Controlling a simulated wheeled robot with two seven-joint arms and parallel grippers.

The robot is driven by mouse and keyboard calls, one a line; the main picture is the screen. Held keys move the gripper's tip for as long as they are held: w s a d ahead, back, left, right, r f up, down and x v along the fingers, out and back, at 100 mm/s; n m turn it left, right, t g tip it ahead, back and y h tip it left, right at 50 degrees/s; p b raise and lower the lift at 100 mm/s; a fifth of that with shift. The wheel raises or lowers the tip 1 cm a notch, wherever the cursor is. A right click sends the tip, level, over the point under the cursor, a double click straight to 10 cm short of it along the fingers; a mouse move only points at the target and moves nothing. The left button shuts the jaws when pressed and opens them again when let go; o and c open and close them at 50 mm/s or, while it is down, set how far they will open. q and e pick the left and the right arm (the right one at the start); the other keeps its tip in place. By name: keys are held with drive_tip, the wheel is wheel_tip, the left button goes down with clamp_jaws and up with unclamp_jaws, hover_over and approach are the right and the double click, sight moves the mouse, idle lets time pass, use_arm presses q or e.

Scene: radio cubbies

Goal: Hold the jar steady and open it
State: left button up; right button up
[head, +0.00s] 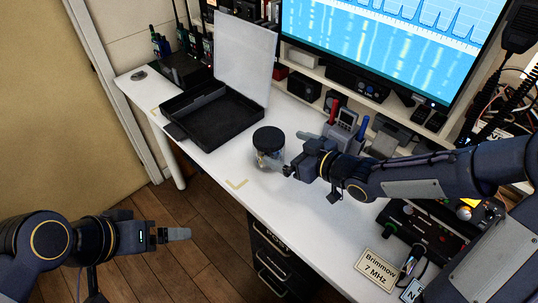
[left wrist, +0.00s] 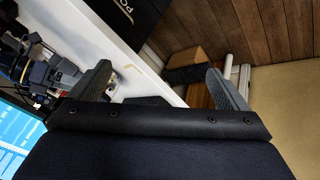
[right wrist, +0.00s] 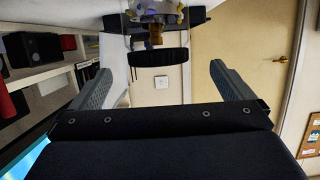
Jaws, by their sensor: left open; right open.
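The jar (head: 268,160) is clear with a black lid (head: 268,139) and small things inside. It stands upright on the white table, lid on. My right gripper (head: 294,153) is open, just right of the jar and pointing at it. In the right wrist view the jar's lid (right wrist: 158,57) appears upside down, centred beyond the open fingers (right wrist: 162,78); I see no contact. My left gripper (head: 180,234) is open and empty, out over the floor in front of the table, well away from the jar. Its spread fingers show in the left wrist view (left wrist: 158,70).
An open black case (head: 212,118) with a raised clear lid stands left of the jar. Tan corner tape (head: 237,183) marks the table's front edge. Radio gear and a large monitor (head: 390,45) line the back. A Brimmow sign (head: 378,270) stands at front right.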

sight(269, 140)
drive_tip(key=shift+w+a, duration=0.15)
drive_tip(key=b+x, duration=0.1)
drive_tip(key=x, duration=0.6)
drive_tip(key=shift+w+f, duration=0.2)
drive_tip(key=shift+w, duration=0.05)
use_arm(q)
drive_tip(key=shift+s+d+f+n, duration=0.1)
drive_tip(key=shift+s+f+n, duration=0.2)
drive_tip(key=shift+f, duration=0.2)
drive_tip(key=shift+s+d+f+n, duration=0.1)
drive_tip(key=shift+s+f+n, duration=0.15)
drive_tip(key=shift+f, duration=0.25)
use_arm(e)
drive_tip(key=c, duration=1.6)
